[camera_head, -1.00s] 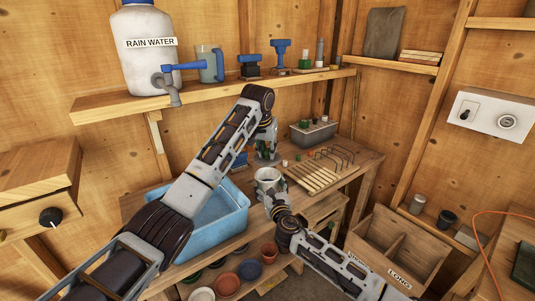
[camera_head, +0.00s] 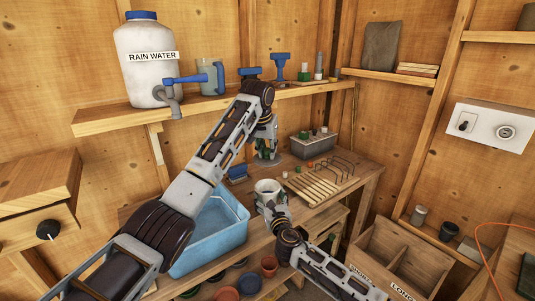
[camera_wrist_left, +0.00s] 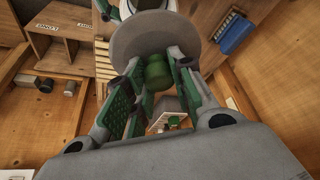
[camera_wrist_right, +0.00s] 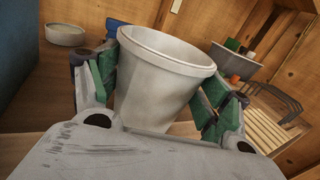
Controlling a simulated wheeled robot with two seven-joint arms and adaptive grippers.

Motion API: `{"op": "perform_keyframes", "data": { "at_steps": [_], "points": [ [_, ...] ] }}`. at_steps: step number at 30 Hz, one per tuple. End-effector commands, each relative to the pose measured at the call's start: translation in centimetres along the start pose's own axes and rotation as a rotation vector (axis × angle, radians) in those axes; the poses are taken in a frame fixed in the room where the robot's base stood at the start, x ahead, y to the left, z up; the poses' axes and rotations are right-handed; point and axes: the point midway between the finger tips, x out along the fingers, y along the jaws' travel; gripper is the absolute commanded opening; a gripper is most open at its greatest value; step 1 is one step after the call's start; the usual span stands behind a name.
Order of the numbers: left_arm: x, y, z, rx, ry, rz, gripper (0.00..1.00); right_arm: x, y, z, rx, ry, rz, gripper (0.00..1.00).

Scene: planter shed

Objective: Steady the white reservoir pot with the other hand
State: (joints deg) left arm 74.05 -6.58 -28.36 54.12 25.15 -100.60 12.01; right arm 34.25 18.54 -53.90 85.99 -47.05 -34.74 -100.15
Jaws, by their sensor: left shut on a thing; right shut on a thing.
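The white reservoir pot (camera_head: 268,187) stands upright at the bench's front edge. In the right wrist view the pot (camera_wrist_right: 165,85) sits between the green-padded fingers of my right gripper (camera_wrist_right: 158,95), which is shut on its sides. My left gripper (camera_head: 266,143) is over the bench behind the pot. In the left wrist view it is shut on a green knob (camera_wrist_left: 157,73) at the middle of a round grey disc (camera_wrist_left: 125,40). I cannot tell whether the disc touches the bench.
A blue tub (camera_head: 212,235) stands left of the pot. A slatted wooden rack (camera_head: 313,189) and a grey bin (camera_head: 313,146) are to the right and behind. A blue brush-like thing (camera_head: 237,172) lies close by. The rain water jug (camera_head: 146,75) is on the shelf.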

Motion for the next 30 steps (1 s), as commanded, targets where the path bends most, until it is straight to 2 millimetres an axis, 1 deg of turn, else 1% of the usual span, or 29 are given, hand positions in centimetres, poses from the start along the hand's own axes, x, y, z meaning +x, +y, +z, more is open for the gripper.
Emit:
{"op": "perform_keyframes", "data": {
  "at_steps": [1,11,12,17,30],
  "points": [
    [-0.2,0.01,-0.09,0.0,0.0,0.0,0.0,-0.1,0.09,-0.47,-0.001,0.007,0.002,0.43],
    [-0.4,0.02,-0.16,0.0,0.0,0.0,0.0,-0.09,0.09,-0.45,-0.001,0.006,0.002,0.43],
    [-0.4,0.02,-0.16,0.0,0.0,0.0,0.0,-0.09,0.09,-0.45,-0.001,0.006,0.001,0.78],
    [-0.39,0.02,-0.16,0.0,0.0,0.0,0.0,-0.06,0.05,-0.3,-0.001,0.004,0.001,0.99],
    [-0.4,0.02,-0.16,0.0,0.0,0.0,0.0,-0.06,0.01,-0.06,0.0,0.001,0.0,1.0]
  ]
}}
